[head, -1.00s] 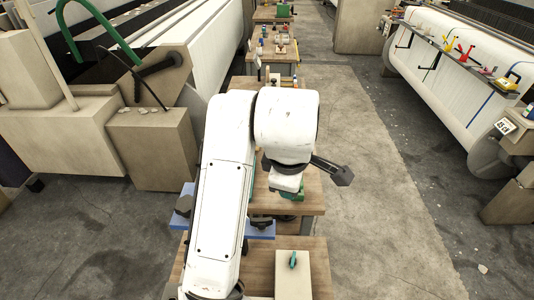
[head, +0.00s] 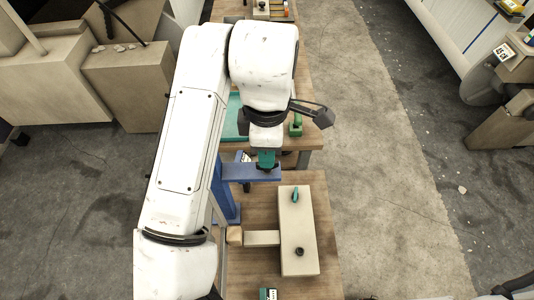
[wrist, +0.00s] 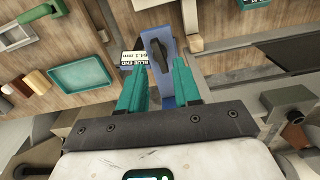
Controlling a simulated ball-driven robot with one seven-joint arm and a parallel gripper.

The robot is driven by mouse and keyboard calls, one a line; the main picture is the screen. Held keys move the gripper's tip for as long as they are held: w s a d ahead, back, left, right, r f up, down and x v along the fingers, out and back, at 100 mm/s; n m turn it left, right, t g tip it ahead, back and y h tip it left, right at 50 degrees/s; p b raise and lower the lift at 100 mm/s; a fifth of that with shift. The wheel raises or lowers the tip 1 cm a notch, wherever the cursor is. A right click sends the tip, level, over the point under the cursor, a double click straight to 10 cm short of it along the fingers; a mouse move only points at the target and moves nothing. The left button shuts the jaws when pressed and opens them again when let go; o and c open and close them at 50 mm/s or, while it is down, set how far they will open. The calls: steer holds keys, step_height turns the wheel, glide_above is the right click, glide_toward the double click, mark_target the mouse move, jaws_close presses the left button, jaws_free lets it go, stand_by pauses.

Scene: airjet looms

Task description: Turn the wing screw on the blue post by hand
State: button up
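The blue post (head: 224,195) stands at the left of the wooden bench in the head view, with a blue arm (head: 240,172) reaching right. In the wrist view, the blue part (wrist: 166,85) lies between my fingers, with a white "BLUE END" label (wrist: 133,56) beside it. A dark, elongated wing screw (wrist: 158,54) sits on it, just beyond the fingertips. My gripper (wrist: 158,70) has two teal fingers, spread apart and empty. In the head view, my gripper (head: 266,162) is over the right end of the blue arm and hides most of the screw there.
A beige block (head: 298,225) with a green handle (head: 295,195) and a dark knob (head: 299,251) stands on the near bench. A green tool (head: 296,127) and a teal tray (head: 232,122) lie farther back.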

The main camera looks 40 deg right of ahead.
steer(key=shift+f, duration=1.75)
jaws_close()
